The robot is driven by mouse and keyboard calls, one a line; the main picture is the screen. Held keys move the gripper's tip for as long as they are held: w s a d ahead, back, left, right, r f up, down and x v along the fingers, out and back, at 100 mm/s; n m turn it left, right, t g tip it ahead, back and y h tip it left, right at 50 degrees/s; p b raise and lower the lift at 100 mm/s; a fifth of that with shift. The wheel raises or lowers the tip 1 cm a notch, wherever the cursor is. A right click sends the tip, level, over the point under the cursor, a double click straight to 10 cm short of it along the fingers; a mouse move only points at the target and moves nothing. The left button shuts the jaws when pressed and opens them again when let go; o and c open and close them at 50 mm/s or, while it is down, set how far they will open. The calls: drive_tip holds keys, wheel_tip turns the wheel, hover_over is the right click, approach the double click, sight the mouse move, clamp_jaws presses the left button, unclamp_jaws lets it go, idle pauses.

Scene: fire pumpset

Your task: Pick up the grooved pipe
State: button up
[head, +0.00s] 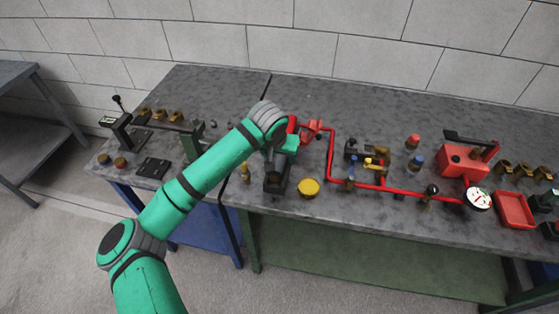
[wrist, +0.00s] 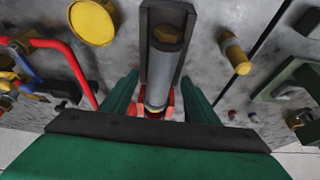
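The grooved pipe (wrist: 162,76) is a grey cylinder with a brownish end, lying in a dark channel-shaped holder (wrist: 145,40) in the wrist view. In the head view the dark holder (head: 272,187) stands near the front of the grey table, and my arm and gripper hide most of the pipe. My gripper (wrist: 159,92) has its green fingers apart, one on each side of the pipe's near part. Gaps show between the fingers and the pipe. In the head view my gripper (head: 283,150) is over the holder.
A yellow round cap (head: 308,187) lies just right of the holder. A red pipe run with valves (head: 331,160) extends to the right. A small brass part (head: 245,172) stands to the left. A red box (head: 465,160) and red tray (head: 515,209) are farther right.

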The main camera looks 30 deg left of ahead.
clamp_jaws()
drive_tip(key=shift+r, duration=0.1)
wheel_tip(320, 180, up, 28)
idle(0.5)
drive_tip(key=shift+f, duration=0.2)
hover_over(279, 159)
wheel_tip(279, 159, down, 16)
idle(4.3)
